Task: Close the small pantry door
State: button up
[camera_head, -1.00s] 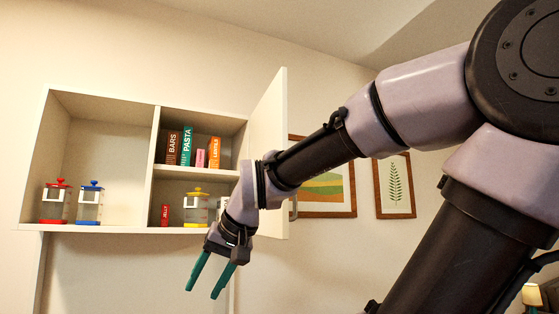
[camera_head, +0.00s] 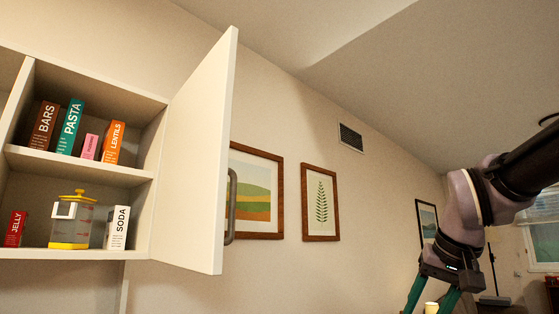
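The small pantry door (camera_head: 198,150) is a white panel that stands open, swung out from the right side of the cabinet. A grey bar handle (camera_head: 232,205) shows at its right edge, on the side facing away from the shelves. My gripper (camera_head: 432,306) is at the lower right, well right of the door and apart from it. Its two teal fingers are spread, with their tips cut off or close to the bottom edge.
The white cabinet (camera_head: 80,165) holds boxes on its upper shelf and a jelly box (camera_head: 15,229), a yellow-lidded jar (camera_head: 72,222) and a soda box (camera_head: 117,228) below. Framed pictures (camera_head: 320,203) hang on the wall. The space between door and arm looks clear.

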aim_at(187, 233)
jog(key=i+z, duration=0.1)
jog(key=z, duration=0.8)
jog(key=i+l+z, duration=0.1)
jog(key=i+z, duration=0.35)
jog(key=i+u, duration=0.3)
jog(key=u, duration=0.45)
jog(key=i+u, duration=0.1)
jog(key=u, duration=0.35)
jog(key=l+u, duration=0.1)
jog(key=u, duration=0.3)
jog(key=i+u, duration=0.1)
jog(key=u, duration=0.35)
jog(key=l+u, duration=0.15)
jog(key=u, duration=0.3)
jog(key=l+u, duration=0.1)
jog(key=u, duration=0.35)
jog(key=l+u, duration=0.1)
jog(key=u, duration=0.35)
jog(key=l+u, duration=0.15)
jog(key=u, duration=0.3)
jog(key=i, duration=0.05)
